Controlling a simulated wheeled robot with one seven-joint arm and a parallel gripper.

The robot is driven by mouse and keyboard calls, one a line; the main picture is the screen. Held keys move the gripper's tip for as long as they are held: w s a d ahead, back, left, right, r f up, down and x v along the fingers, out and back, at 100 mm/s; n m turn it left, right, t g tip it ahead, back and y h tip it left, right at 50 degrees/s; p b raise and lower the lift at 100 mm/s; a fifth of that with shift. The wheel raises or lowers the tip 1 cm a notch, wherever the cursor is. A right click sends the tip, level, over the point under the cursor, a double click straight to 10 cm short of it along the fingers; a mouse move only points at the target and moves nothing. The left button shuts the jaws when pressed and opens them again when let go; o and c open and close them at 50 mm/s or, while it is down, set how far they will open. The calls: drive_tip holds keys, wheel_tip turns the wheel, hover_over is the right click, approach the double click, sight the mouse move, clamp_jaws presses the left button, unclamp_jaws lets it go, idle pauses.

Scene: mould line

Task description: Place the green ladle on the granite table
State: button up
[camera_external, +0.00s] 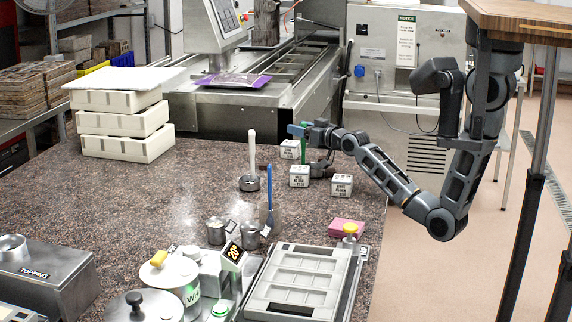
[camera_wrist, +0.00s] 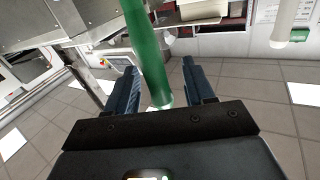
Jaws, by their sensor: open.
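The green ladle shows in the wrist view as a long green handle (camera_wrist: 147,50), running from the top edge down to the space between my fingers. In the external view a thin green upright part (camera_external: 303,150) shows just below my gripper (camera_external: 297,131), among small white blocks. My gripper's dark blue fingers (camera_wrist: 163,85) are apart, with the handle's end between or just beyond them; contact cannot be told. The ladle's bowl is not clearly visible. The granite table (camera_external: 110,200) is speckled brown and lies under the blocks.
A white-handled ladle (camera_external: 252,150) and a blue-handled ladle (camera_external: 270,190) stand left of my gripper. Small white lettered blocks (camera_external: 299,176) sit close below it. A white mould tray (camera_external: 300,278) and metal pots (camera_external: 217,231) are nearer the front. The table's left middle is clear.

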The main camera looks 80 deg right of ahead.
drive_tip(key=shift+w+d, duration=0.15)
drive_tip(key=shift+w, duration=0.2)
clamp_jaws()
idle(0.4)
